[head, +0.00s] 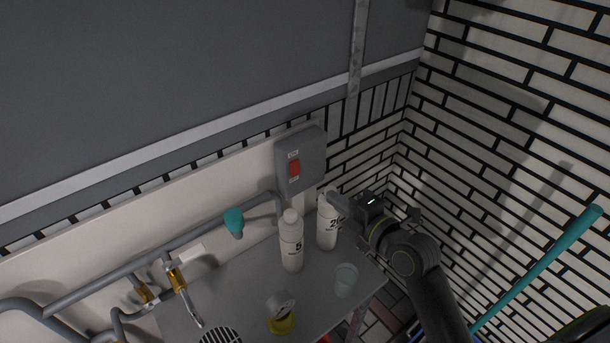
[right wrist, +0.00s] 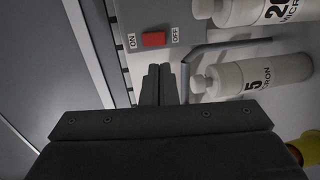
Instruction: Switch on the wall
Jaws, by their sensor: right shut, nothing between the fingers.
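A grey switch box (head: 312,150) with a red rocker switch (head: 294,168) is mounted on the wall above the small table. In the right wrist view the red switch (right wrist: 154,39) sits between the labels ON at its left and OFF at its right. I cannot tell which side is pressed in. My right gripper (head: 333,197) is shut and empty, below and to the right of the switch in the head view. In the right wrist view its fingertips (right wrist: 158,70) point at the switch, with a visible gap between. My left gripper is not in view.
Two white bottles, one marked 5 (head: 291,245) and one behind it (head: 327,228), stand on the grey table (head: 235,290) close to my right gripper. A pale cup (head: 346,281) and a yellow-based container (head: 281,315) stand nearer. Grey pipes (head: 190,238) run along the wall.

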